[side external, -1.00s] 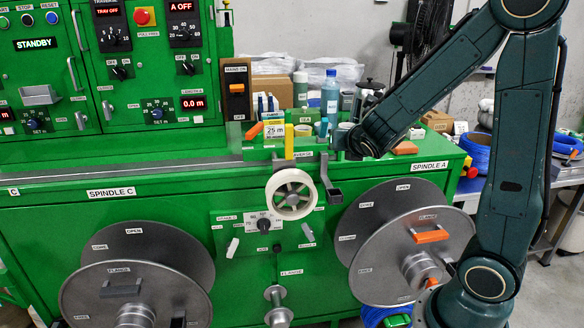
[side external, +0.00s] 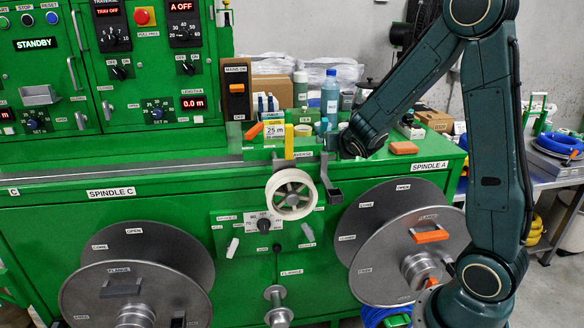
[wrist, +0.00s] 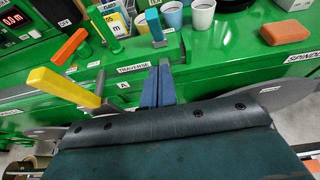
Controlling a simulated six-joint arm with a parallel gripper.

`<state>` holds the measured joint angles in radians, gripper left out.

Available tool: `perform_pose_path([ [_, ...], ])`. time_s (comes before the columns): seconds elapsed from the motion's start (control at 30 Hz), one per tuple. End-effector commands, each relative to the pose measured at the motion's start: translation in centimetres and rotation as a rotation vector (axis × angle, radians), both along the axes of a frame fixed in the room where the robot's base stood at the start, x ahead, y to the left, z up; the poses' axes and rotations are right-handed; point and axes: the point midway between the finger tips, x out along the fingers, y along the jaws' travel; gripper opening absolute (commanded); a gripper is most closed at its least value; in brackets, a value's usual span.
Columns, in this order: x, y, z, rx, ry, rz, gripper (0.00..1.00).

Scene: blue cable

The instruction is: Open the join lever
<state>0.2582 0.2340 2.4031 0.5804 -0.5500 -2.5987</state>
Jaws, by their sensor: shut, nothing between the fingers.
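Several small levers stand on the green machine's top ledge; I cannot read a "join" label on any. A yellow lever (side external: 289,140) stands upright in the side view and shows large at left in the wrist view (wrist: 65,86). An orange lever (side external: 253,131) is left of it, also in the wrist view (wrist: 69,46). A teal lever (wrist: 154,22) stands behind my gripper. My gripper (wrist: 157,86) has its two blue fingers together, empty, right of the yellow lever and apart from it in the wrist view. Its fingertips are hard to make out in the side view.
Cups (wrist: 202,17), bottles (side external: 330,92) and an orange block (side external: 403,148) sit on the ledge behind and right. A white wheel (side external: 291,193) and a grey bracket (side external: 329,180) stick out in front. Large spindle flanges (side external: 412,250) stand below.

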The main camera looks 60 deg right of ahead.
Motion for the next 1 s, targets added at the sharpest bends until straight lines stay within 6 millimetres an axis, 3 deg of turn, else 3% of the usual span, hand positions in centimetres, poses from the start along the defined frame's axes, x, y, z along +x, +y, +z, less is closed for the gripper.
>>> perform_pose_path([
  [0.37, 3.3, -3.4, -2.0, 0.002, 0.001, -0.002, 0.0],
  [0.7, 5.5, -5.6, -0.6, 0.0, -0.002, -0.002, 0.0],
  [1.0, 6.0, -6.0, -0.3, 0.0, -0.002, 0.001, 0.0],
])
